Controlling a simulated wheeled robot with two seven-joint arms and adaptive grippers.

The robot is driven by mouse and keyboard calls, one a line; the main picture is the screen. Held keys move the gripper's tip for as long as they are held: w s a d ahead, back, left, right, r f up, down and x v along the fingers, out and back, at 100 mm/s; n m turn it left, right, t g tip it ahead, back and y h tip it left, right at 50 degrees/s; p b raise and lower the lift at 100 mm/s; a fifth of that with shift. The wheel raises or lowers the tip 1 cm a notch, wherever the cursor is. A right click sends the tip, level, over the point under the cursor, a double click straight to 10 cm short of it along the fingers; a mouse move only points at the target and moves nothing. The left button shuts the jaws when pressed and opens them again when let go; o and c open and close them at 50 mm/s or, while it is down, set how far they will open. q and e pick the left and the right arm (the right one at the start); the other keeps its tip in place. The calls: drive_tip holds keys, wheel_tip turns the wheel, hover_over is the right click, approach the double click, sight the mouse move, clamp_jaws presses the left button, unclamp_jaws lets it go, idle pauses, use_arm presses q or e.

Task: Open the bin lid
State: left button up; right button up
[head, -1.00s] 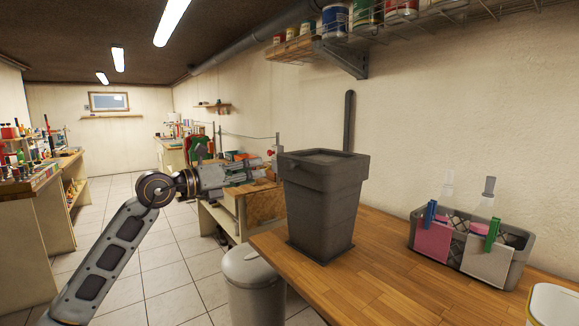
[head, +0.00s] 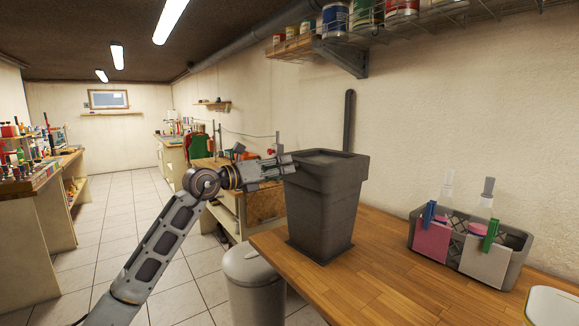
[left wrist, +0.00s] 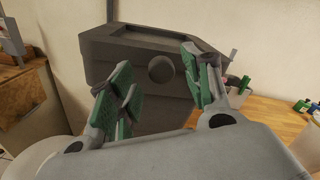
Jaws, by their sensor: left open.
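The dark grey bin (head: 322,205) stands upright on the wooden table and tapers downward. Its wide top (head: 328,157) has a raised rim around a flat, sunken middle; I cannot tell whether this is a closed lid. My left gripper (head: 291,165) is open at the bin's upper left edge, level with its top; contact is unclear. In the left wrist view the bin (left wrist: 140,84) lies beyond the spread green-padded fingers, with a round grey piece (left wrist: 161,69) on its near face between them. A dark upright bar (head: 349,120) rises behind the bin. My right gripper is not in view.
A grey basket (head: 468,240) with cards and clips stands right of the bin on the wooden table (head: 360,280). A grey waste can (head: 252,285) stands on the floor below. A wire shelf with cans (head: 365,25) hangs above.

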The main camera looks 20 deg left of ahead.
use_arm(q)
drive_tip(key=x, duration=0.2)
drive_tip(key=shift+w+d, duration=0.2)
drive_tip(key=shift+w, duration=0.1)
drive_tip(key=shift+w+d, duration=0.35)
drive_tip(key=shift+w, duration=0.05)
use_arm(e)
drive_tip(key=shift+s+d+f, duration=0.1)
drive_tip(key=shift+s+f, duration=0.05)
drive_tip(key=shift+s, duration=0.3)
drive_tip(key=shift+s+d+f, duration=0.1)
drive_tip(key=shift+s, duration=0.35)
use_arm(q)
drive_tip(key=shift+c, duration=0.3)
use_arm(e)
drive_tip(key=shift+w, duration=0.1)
use_arm(q)
clamp_jaws()
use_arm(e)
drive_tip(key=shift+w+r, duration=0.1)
